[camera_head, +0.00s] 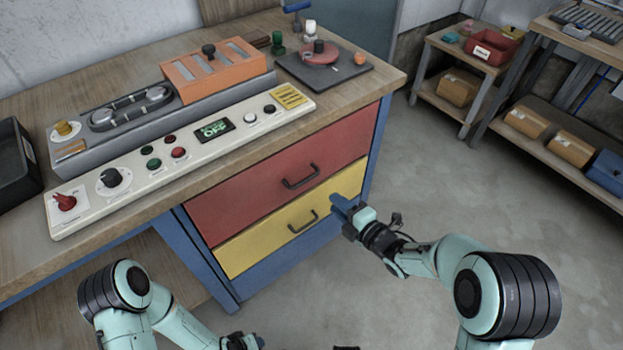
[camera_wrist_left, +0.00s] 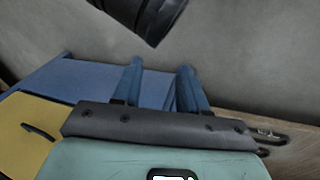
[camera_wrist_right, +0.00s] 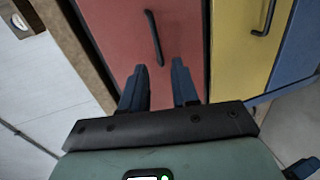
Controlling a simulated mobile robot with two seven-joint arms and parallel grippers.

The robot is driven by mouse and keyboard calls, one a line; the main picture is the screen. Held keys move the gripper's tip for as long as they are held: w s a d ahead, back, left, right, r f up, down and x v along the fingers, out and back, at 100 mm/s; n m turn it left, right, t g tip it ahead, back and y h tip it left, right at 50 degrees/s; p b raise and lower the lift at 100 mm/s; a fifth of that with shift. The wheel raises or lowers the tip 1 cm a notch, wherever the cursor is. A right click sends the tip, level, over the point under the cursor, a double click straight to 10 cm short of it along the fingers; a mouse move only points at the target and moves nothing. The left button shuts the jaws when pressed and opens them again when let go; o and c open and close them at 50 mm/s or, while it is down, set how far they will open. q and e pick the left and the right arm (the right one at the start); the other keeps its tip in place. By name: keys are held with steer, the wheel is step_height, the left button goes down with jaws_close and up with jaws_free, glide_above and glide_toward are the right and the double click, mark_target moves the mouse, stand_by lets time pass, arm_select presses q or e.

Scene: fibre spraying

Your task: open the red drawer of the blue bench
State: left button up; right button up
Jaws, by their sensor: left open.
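The red drawer (camera_head: 250,190) is the upper drawer of the blue bench (camera_head: 208,262), and its front looks flush with the bench. Its dark handle (camera_head: 300,178) is bare, with no finger touching it. My right gripper (camera_head: 341,206) is in front of the drawers, right of the handles. In the right wrist view its blue fingers (camera_wrist_right: 159,82) are apart and empty, facing the red drawer front (camera_wrist_right: 112,35), with the red drawer's handle (camera_wrist_right: 154,38) ahead of them. My left gripper (camera_wrist_left: 158,82) is open and empty; in the head view only part shows at the bottom edge.
A yellow drawer (camera_head: 268,242) with its own handle (camera_head: 303,222) lies directly below the red one. A control panel (camera_head: 222,140) and fixtures stand on the bench top. Shelves with boxes (camera_head: 528,120) stand at the right. The floor (camera_head: 440,190) between is clear.

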mark_target(309, 180)
steer(key=x, duration=0.4)
steer(key=b+x, duration=0.1)
steer(key=x, duration=0.4)
steer(key=r+b+x, duration=0.1)
steer(key=x, duration=0.3)
steer(key=shift+w+a+f, duration=0.15)
steer(key=shift+w+a, duration=0.15)
arm_select(q)
steer(key=shift+g, duration=0.3)
steer(key=f, duration=0.1)
steer(key=s+f, duration=0.1)
steer(key=a+f, duration=0.1)
steer(key=f, duration=0.1)
steer(key=shift+s+a+f, duration=0.1)
steer(key=shift+s, duration=0.15)
arm_select(e)
jaws_close()
